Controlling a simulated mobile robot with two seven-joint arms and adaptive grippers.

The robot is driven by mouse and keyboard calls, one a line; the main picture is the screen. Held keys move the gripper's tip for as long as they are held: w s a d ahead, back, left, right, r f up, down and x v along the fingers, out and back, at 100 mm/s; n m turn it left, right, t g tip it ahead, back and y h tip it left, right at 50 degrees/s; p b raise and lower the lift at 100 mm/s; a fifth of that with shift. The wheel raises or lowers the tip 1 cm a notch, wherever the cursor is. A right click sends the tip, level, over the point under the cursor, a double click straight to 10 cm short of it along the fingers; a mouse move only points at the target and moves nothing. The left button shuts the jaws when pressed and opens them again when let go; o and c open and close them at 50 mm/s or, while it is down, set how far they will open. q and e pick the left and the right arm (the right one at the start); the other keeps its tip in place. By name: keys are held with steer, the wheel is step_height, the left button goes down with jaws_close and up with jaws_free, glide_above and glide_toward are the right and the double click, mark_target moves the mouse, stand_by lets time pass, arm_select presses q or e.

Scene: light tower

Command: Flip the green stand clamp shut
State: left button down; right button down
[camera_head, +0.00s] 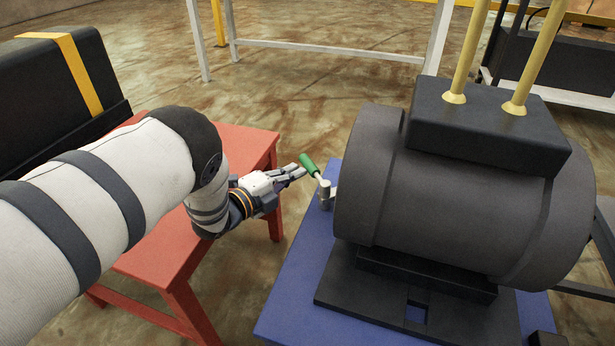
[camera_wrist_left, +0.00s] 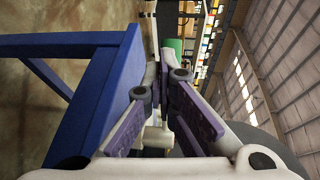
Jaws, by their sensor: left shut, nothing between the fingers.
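The green clamp handle (camera_head: 309,165) sits on a grey metal clamp (camera_head: 325,192) at the left end of a large dark grey cylinder (camera_head: 450,200). The handle tilts up and to the left. My left gripper (camera_head: 297,171) is shut and empty, with its fingertips right beside the green handle; I cannot tell whether they touch. In the left wrist view the fingers (camera_wrist_left: 165,75) are together and the green handle (camera_wrist_left: 174,46) shows just beyond their tips. My right gripper is not in view.
A blue table (camera_head: 300,270) bears the dark cylinder on its black base. A red table (camera_head: 240,150) stands under my left arm. A black case with a yellow stripe (camera_head: 80,70) is at the left. Yellow poles (camera_head: 468,50) rise from the cylinder's top block. Floor shows between the tables.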

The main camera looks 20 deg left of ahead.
arm_select(q)
steer(key=shift+r+x, duration=0.1)
steer(key=shift+x, duration=0.9)
steer(key=shift+r+x, duration=0.15)
steer(key=shift+x, duration=0.85)
steer(key=shift+w+d+b, duration=0.45)
steer(key=shift+w+d, duration=0.5)
steer(key=shift+d, duration=0.3)
glide_toward(305, 166)
steer(key=shift+w+d+f, duration=0.25)
steer(key=shift+w+d, duration=0.25)
steer(key=shift+d, duration=0.1)
